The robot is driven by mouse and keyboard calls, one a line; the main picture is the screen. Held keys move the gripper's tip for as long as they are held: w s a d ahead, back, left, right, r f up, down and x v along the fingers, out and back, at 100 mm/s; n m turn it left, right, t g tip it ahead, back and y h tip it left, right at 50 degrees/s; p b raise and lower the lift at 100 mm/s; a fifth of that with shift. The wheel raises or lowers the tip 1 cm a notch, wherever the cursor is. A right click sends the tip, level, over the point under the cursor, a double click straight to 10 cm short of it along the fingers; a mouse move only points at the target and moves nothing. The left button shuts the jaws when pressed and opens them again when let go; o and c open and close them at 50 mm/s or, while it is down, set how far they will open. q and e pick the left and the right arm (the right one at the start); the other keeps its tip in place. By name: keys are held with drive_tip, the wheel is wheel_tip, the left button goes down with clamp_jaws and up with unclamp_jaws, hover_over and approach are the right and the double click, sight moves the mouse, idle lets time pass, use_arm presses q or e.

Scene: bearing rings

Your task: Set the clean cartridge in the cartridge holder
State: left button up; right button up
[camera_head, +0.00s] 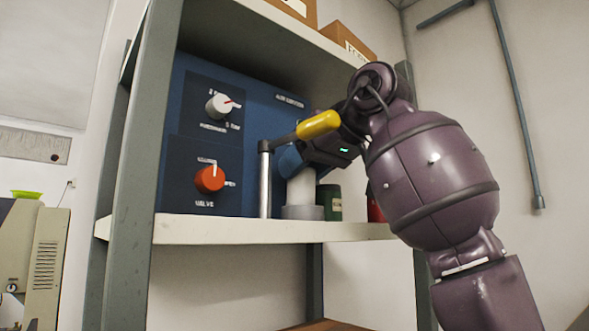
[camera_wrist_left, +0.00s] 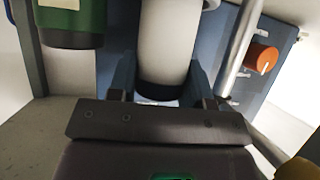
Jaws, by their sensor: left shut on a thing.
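A white cylindrical cartridge (camera_head: 301,188) stands upright over the grey round holder (camera_head: 303,212) on the shelf. Its lower end meets the holder's top in the head view; I cannot tell whether it is fully seated. My left gripper (camera_head: 291,160) is at the cartridge's upper part. In the left wrist view, the white cartridge (camera_wrist_left: 168,45) with its dark end lies between the two blue fingers of the left gripper (camera_wrist_left: 163,80), which is shut on it. The holder is mostly hidden there. My right gripper is not in view.
A yellow-handled lever (camera_head: 318,124) on a metal post stands just left of my gripper. A green can (camera_head: 329,201) and a partly hidden red object (camera_head: 375,210) stand to the right. A blue panel with a white knob (camera_head: 219,106) and an orange-red knob (camera_head: 210,178) is behind.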

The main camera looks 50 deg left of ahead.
use_arm(q)
drive_tip(key=o, duration=1.2)
drive_tip(key=shift+w+a+f, duration=0.1)
drive_tip(key=shift+f, duration=0.05)
drive_tip(key=v, duration=1.2)
drive_tip(key=shift+b, duration=0.35)
